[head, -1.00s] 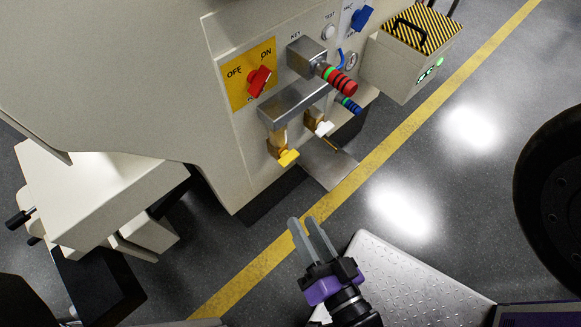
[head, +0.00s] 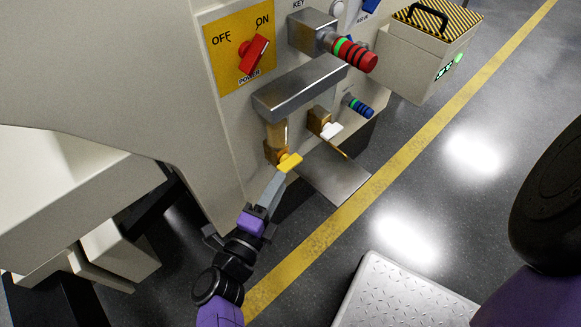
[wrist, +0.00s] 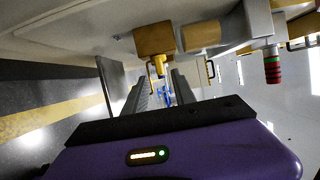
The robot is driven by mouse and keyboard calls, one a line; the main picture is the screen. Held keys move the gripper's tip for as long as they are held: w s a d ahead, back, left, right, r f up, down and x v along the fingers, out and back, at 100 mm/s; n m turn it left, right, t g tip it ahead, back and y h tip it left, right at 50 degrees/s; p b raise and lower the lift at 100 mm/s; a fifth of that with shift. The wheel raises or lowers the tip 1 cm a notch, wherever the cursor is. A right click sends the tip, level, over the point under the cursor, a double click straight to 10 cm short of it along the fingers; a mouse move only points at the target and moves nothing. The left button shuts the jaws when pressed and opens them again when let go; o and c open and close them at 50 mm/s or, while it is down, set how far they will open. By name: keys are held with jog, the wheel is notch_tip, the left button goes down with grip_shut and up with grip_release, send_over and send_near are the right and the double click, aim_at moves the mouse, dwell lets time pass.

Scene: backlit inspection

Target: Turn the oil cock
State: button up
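A brass cock with a yellow handle (head: 289,162) sits low on the machine's front, under a metal bar. A second brass cock with a white handle (head: 331,130) is to its right; no label shows which is the oil cock. My gripper (head: 276,182) is just below the yellow handle, its fingertips close to it. In the wrist view my gripper (wrist: 161,82) is open, fingers apart, with the yellow handle (wrist: 158,67) in line with the gap, below its brass body (wrist: 155,40). I cannot tell whether the fingers touch the handle.
The metal bar (head: 300,85) juts out above the cocks. A red-banded cylinder (head: 352,54) and a blue-banded one (head: 358,105) stick out to the right. A red power switch (head: 253,54) is above. A flat metal plate (head: 335,180) lies below; open floor is to the right.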

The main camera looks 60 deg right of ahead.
aim_at(290, 163)
jog(key=d, duration=0.7)
jog(key=shift+w+d+b, duration=0.15)
jog(key=shift+w+b, duration=0.25)
grip_shut()
